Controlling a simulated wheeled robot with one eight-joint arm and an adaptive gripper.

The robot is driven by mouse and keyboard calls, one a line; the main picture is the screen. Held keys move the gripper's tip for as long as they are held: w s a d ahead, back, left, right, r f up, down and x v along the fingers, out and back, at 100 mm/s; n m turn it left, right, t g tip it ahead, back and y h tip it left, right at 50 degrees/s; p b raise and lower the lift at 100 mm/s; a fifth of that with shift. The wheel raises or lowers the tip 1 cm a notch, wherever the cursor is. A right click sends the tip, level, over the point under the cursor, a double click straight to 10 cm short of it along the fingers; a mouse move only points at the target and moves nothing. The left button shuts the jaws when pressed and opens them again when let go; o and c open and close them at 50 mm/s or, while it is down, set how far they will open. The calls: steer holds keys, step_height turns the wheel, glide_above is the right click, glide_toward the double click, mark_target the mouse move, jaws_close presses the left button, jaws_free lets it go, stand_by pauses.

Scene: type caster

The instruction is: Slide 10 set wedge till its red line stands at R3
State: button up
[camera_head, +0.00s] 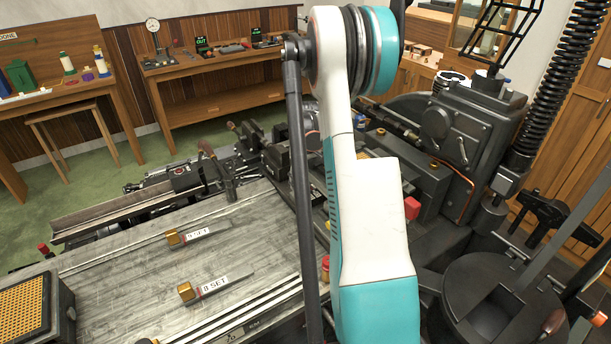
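Two steel set wedges with brass knobs lie on the grey metal bed: one labelled 9 SET (198,233) and, nearer, one labelled 8 SET (213,286). Each has a red mark beside its white label. At the bottom edge, a brass knob (148,341) and small lettering that seems to read 10 (230,335) show. The frame cuts this area off, so I cannot tell the 10 set wedge's full position. I cannot make out its red line or an R3 mark. My white and teal arm crosses the middle of the view; my gripper is not visible.
A dark box with a yellow perforated top (24,308) stands at the bed's left front. Dark machine parts (460,130) crowd the right. Wooden benches (215,65) stand behind. The bed (120,265) is bare around the wedges.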

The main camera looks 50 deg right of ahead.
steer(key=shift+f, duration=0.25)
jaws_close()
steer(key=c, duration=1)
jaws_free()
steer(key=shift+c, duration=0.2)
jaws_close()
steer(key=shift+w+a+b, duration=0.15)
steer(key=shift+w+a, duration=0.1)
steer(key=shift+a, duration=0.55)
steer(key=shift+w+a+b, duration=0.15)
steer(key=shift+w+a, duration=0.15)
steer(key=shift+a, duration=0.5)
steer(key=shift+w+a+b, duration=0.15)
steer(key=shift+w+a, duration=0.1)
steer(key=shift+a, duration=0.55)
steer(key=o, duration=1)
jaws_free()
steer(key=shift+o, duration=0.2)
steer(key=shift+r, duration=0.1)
